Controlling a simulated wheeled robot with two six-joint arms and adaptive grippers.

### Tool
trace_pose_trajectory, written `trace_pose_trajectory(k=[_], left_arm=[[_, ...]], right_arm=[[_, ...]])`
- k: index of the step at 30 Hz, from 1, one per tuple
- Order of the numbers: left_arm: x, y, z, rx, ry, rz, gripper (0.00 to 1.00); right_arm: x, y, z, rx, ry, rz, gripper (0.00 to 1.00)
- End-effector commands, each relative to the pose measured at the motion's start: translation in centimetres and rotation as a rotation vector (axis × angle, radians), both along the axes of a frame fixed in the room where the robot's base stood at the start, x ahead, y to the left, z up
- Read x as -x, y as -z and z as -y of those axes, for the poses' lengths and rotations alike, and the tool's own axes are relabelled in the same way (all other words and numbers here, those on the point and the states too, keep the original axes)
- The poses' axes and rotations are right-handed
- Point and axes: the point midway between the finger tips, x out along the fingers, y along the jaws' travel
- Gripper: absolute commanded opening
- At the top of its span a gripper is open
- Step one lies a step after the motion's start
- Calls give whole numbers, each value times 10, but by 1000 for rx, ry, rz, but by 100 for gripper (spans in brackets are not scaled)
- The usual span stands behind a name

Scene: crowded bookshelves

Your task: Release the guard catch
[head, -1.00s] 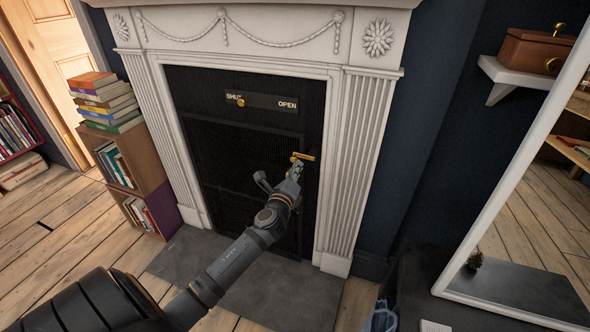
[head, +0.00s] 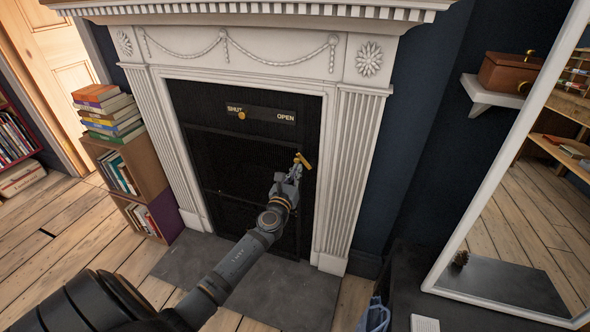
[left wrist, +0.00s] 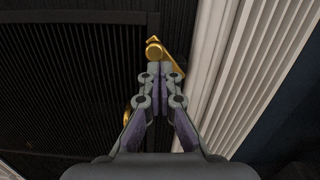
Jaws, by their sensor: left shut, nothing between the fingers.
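The brass guard catch (head: 303,161) is at the right edge of the dark fireplace guard (head: 240,170), near the white surround. Its bar slants down to the right in the head view. My left gripper (head: 296,172) is just below it, fingers shut and empty. In the left wrist view the closed fingertips (left wrist: 158,72) are right beneath the catch's round boss (left wrist: 154,50), its bar slanting down right behind them. I cannot tell whether they touch it. My right gripper is out of view.
A plate marked SHUT and OPEN (head: 262,114) has a brass knob (head: 241,115) at its SHUT end. The white fluted surround (head: 347,180) stands close right of my gripper. Stacked books (head: 108,115) stand left; a leaning mirror (head: 520,220) stands right.

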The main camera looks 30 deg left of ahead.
Motion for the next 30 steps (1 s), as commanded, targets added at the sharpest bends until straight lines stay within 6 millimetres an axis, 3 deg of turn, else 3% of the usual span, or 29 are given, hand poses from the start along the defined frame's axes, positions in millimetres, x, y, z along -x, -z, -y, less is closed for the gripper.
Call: trace_pose_trajectory(k=[9,17,25,30], left_arm=[[-1,-9,5,-256,0,-60,0],[-2,-11,9,-420,0,-100,0],[-2,-8,8,-414,0,-98,0],[-3,3,4,-415,0,-99,0]], right_arm=[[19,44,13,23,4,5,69],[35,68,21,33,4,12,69],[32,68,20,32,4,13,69],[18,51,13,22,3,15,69]])
